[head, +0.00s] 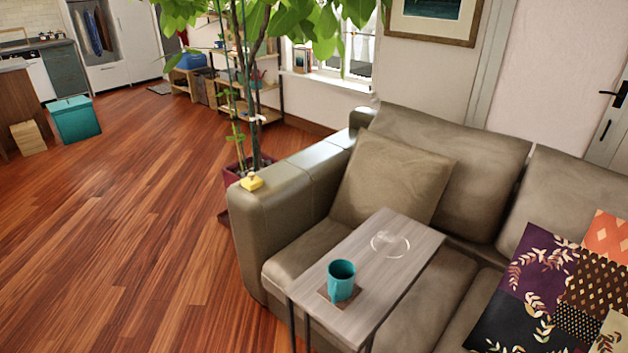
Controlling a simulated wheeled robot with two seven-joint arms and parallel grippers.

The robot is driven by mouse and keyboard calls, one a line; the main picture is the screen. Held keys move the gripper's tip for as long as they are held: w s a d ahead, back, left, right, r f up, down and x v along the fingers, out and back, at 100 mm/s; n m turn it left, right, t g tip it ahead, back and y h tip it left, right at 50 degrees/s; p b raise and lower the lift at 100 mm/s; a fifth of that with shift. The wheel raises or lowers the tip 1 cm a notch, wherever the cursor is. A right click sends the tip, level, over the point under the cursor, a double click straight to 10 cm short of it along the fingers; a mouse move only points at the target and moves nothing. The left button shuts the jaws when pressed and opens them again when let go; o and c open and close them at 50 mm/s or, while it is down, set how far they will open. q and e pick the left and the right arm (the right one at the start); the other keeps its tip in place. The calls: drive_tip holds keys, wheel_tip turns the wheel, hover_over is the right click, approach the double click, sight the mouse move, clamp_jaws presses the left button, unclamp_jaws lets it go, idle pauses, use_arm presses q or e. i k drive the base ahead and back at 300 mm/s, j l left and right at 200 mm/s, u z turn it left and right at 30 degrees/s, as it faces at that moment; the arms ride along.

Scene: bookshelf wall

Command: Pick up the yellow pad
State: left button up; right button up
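The yellow pad (251,183) is a small yellow block lying on top of the near end of the sofa's left armrest. Something small and pale shows on its top, too small to make out. Neither of my grippers shows in the head view.
The brown sofa (297,205) fills the right side. A side table (375,275) stands over its seat, bearing a teal mug (341,280) and a clear round item. A potted plant (262,100) rises behind the armrest. Wooden floor (120,230) is clear at left; a teal box (76,119) stands farther back.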

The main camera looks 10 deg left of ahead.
sight(253, 183)
drive_tip(key=i+j+z, duration=0.2)
drive_tip(key=j+z, duration=0.25)
drive_tip(key=i+j+z, duration=0.15)
drive_tip(key=j+z, duration=0.15)
drive_tip(key=z, duration=0.2)
drive_tip(key=j+z, duration=0.9)
drive_tip(key=j, duration=0.45)
drive_tip(key=k+j+z, duration=0.15)
drive_tip(key=j, duration=0.75)
drive_tip(key=k+j+z, duration=0.1)
drive_tip(key=j, duration=0.35)
drive_tip(key=k+j+z, duration=0.1)
drive_tip(key=j, duration=0.3)
drive_tip(key=k+j, duration=0.15)
drive_tip(key=j, duration=0.3)
drive_tip(key=k+j+z, duration=0.1)
drive_tip(key=j, duration=0.3)
